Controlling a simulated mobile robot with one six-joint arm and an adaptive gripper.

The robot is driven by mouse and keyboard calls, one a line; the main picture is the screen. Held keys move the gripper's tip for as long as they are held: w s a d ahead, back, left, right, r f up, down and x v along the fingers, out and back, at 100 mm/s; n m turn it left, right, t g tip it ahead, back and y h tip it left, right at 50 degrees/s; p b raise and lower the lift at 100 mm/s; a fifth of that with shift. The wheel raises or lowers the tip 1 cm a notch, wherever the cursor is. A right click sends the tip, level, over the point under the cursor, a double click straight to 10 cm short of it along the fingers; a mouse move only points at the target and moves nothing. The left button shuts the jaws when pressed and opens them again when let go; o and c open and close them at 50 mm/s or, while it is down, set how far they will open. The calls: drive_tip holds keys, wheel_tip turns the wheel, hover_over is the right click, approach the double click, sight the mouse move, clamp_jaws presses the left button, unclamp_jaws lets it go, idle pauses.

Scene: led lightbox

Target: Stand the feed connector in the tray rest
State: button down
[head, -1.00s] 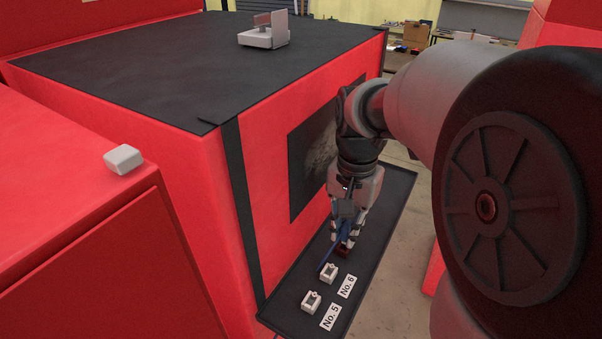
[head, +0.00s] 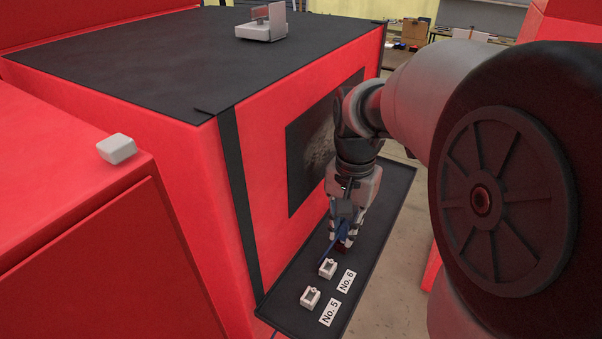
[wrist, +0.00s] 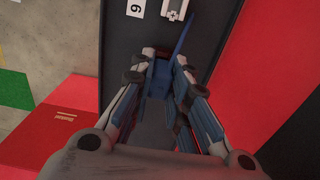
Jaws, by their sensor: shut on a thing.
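My gripper (head: 346,234) points down over the black tray (head: 383,215) and is shut on the feed connector. In the wrist view the connector (wrist: 160,78) is a blue block between my fingertips (wrist: 160,70), with a blue strip (wrist: 184,38) running from it towards the white part. A small dark red block (head: 341,248) shows at the fingertips in the head view; it may be the tray rest. I cannot tell whether the connector is seated in it or just above it, as the fingers cover that spot.
Two white parts lie on the tray beside labels No. 5 (head: 329,313) and No. 6 (head: 346,281). A red cabinet wall (head: 262,190) with a dark panel rises along the tray's left side. The far end of the tray is bare.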

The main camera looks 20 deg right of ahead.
drive_tip(key=shift+f+b, duration=0.3)
drive_tip(key=shift+f, duration=0.2)
drive_tip(key=c, duration=1.5)
unclamp_jaws()
drive_tip(key=shift+o, duration=0.2)
drive_tip(key=shift+r, duration=0.15)
wheel_tip(320, 180, up, 8)
drive_tip(key=p, duration=0.6)
drive_tip(key=shift+p, duration=0.35)
